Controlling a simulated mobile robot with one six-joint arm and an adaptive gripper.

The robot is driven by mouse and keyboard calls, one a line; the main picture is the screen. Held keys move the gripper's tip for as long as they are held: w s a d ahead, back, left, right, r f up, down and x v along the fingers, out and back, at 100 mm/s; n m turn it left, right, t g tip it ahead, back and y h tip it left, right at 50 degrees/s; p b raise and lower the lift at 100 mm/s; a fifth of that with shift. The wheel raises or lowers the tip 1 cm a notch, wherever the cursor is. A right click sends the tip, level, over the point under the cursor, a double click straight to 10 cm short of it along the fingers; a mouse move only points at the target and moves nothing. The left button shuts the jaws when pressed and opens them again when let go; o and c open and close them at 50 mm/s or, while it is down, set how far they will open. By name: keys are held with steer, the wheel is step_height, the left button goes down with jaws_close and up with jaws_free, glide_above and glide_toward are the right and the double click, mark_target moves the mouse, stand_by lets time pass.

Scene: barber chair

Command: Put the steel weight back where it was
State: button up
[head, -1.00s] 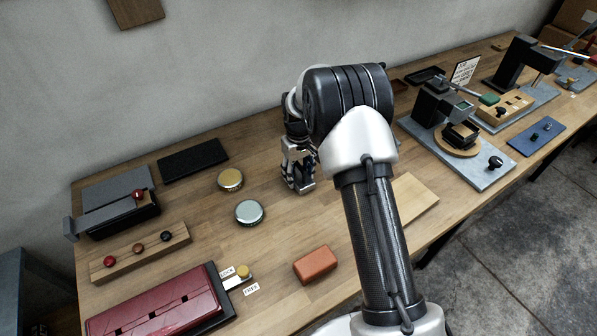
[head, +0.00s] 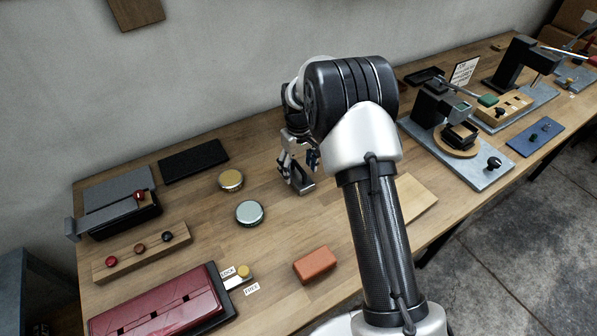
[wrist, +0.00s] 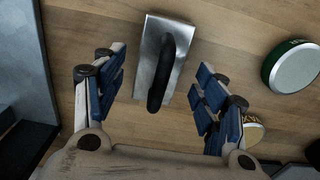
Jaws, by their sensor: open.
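The steel weight (wrist: 148,58) is a grey metal block with a black handle (wrist: 157,87). In the wrist view it lies on the wooden bench top. In that view my gripper (wrist: 160,66) is open, with its blue-padded fingers on either side of the weight and a visible gap at each side. In the head view my gripper (head: 299,174) points down low over the bench, right of the two round tins, and the weight is mostly hidden by the fingers there.
A silver-topped tin (head: 249,213) and a gold-topped tin (head: 231,180) stand left of my gripper. An orange block (head: 315,265) lies nearer the front. A black mat (head: 194,160) lies by the wall. A device on a grey plate (head: 480,172) stands to the right.

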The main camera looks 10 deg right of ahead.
mark_target(299, 166)
step_height(299, 166, up, 9)
steer(key=shift+p, duration=1)
steer(key=s+r+m+t, duration=0.2)
steer(key=s+r, duration=1.4)
steer(key=r, duration=0.3)
steer(key=s+m+t, duration=0.1)
steer(key=s+t, duration=0.1)
steer(key=s, duration=1.8)
steer(key=shift+s+m+t, duration=0.2)
steer(key=shift+m+t, duration=0.1)
